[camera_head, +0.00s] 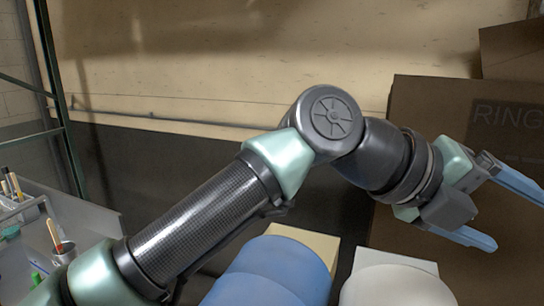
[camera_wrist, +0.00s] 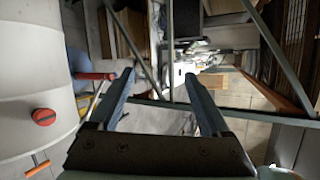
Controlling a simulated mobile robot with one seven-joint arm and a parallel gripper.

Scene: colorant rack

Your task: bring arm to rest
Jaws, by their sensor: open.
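My gripper (camera_head: 512,212) is at the right of the head view, at the end of my raised arm. Its two blue fingers are spread apart with nothing between them. In the wrist view the gripper (camera_wrist: 160,80) also shows open and empty, with floor and distant clutter beyond the fingertips. My arm crosses the middle of the head view, bent at the elbow, above a blue and a white rounded container.
A blue container (camera_head: 272,272) and a white one (camera_head: 395,288) stand below my arm. Brown boxes (camera_head: 440,170) stand behind my gripper. A grey bench with cups (camera_head: 62,248) is at left. A white drum (camera_wrist: 35,95) is left of the fingers.

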